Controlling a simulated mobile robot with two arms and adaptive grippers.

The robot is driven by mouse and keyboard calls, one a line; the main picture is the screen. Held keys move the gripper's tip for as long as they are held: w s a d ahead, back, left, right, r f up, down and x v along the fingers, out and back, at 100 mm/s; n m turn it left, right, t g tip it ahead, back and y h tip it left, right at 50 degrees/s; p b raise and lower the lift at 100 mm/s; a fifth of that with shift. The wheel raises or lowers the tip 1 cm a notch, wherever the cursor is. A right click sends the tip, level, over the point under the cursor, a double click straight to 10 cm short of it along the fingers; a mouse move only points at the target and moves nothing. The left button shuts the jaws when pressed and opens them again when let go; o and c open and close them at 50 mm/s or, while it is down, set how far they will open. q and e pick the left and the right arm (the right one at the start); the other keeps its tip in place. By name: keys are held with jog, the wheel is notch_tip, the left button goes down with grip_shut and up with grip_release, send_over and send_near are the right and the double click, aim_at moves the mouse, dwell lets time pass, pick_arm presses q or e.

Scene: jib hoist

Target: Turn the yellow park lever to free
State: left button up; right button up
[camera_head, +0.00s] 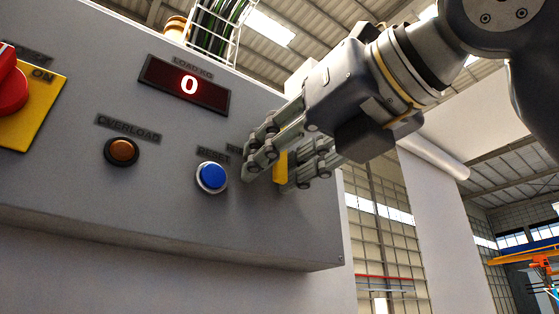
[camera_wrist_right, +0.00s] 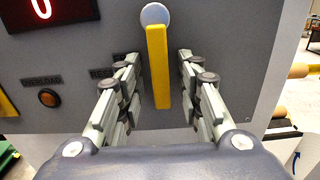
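The yellow park lever (camera_wrist_right: 158,68) hangs straight down from a round pale hub (camera_wrist_right: 154,14) on the grey control box in the right wrist view. In the head view only a piece of the lever (camera_head: 280,167) shows between my right gripper's fingers. My right gripper (camera_wrist_right: 158,92) is open, with one finger on each side of the lever and a gap to it on both sides. In the head view the right gripper (camera_head: 283,172) reaches the box's right part and covers the lever's hub and part of its label. My left gripper is not in view.
On the grey box (camera_head: 150,210) are a blue reset button (camera_head: 212,176), an amber overload lamp (camera_head: 122,151), a load display (camera_head: 186,85) reading 0 and a red switch (camera_head: 10,85) on a yellow plate. The reset button lies close left of my right fingers.

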jog(key=v, duration=1.2)
dwell(0.4)
